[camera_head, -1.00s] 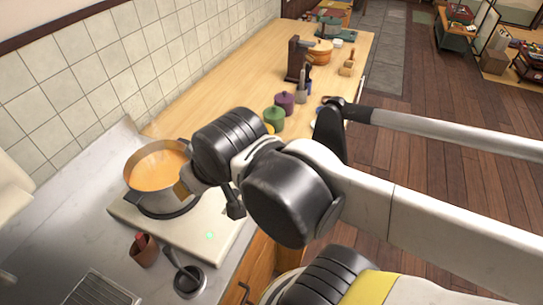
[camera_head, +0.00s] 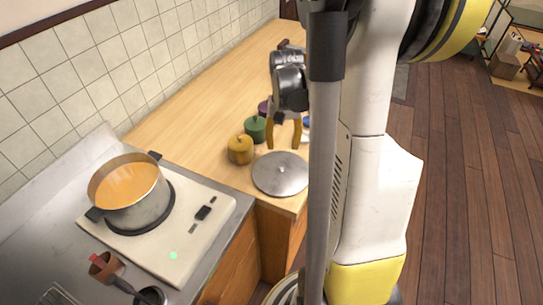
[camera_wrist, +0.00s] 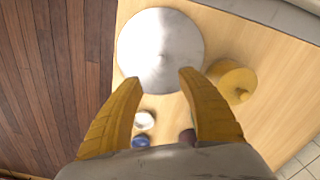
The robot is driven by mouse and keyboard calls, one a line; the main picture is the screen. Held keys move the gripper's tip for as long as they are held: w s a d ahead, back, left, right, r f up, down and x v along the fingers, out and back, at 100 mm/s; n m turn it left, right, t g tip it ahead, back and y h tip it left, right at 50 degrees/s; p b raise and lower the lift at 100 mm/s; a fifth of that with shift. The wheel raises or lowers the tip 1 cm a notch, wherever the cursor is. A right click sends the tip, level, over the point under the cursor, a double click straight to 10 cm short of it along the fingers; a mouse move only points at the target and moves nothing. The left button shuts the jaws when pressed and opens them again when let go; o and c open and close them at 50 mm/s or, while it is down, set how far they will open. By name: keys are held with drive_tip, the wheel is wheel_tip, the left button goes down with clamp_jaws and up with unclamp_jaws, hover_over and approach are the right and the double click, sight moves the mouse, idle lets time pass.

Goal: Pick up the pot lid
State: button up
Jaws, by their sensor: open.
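The pot lid (camera_head: 280,174) is a round, flat, silver disc with a small central knob. It lies on the wooden counter near its front corner, and it also shows at the top of the wrist view (camera_wrist: 160,48). My gripper (camera_head: 284,146) is open and empty, pointing down just behind the lid in the head view. In the wrist view its two yellow fingers (camera_wrist: 160,84) reach toward the lid's near edge, with the knob ahead between them. I cannot tell the exact height of the fingertips above the lid.
A yellow lidded jar (camera_head: 240,149) stands close beside the lid; a green jar (camera_head: 255,129) is behind it. A pot of orange soup (camera_head: 128,192) sits on the white cooktop (camera_head: 213,236) at left. Small white and blue items (camera_wrist: 144,121) lie near my fingers. The wooden floor is right.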

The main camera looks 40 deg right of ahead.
sight(281, 166)
wheel_tip(281, 166, down, 5)
drive_tip(key=shift+a+b, duration=0.1)
drive_tip(key=shift+b, duration=0.7)
drive_tip(key=f+b, duration=0.1)
drive_tip(key=f, duration=0.1)
drive_tip(key=f+b, duration=0.1)
drive_tip(key=f, duration=0.2)
drive_tip(key=shift+s+a+f+b, duration=0.15)
drive_tip(key=shift+a+b, duration=0.05)
drive_tip(key=shift+b, duration=0.2)
clamp_jaws()
